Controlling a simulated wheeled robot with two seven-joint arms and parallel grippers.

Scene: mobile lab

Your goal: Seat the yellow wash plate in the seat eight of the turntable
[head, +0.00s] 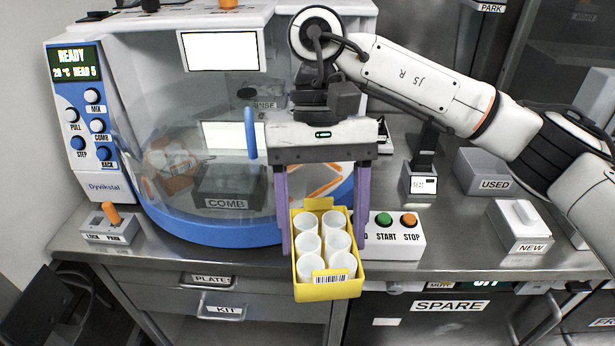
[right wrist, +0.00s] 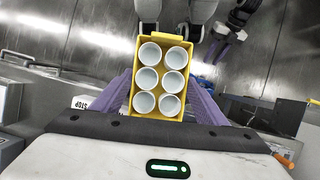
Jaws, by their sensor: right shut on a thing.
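The yellow wash plate (head: 326,292) is a small open yellow rack holding several white cups, with a barcode label on its front. My right gripper (head: 322,248) is shut on it, purple fingers on its left and right sides, holding it level in front of the bench edge. The plate also shows in the right wrist view (right wrist: 158,114) between the fingers. The turntable is inside the machine with the clear curved cover (head: 190,120); its seats are hazy and partly hidden by my gripper, and seat eight cannot be made out. A small dark gripper with purplish fingers, likely my left (right wrist: 213,50), shows far off.
The machine's display (head: 75,60) reads READY and HEAD 5. A blue handle (head: 251,133) is on the cover. The START/STOP box (head: 395,245) is close right of the plate. The NEW box (head: 520,228), USED box (head: 485,172) and lever box (head: 110,228) stand on the bench.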

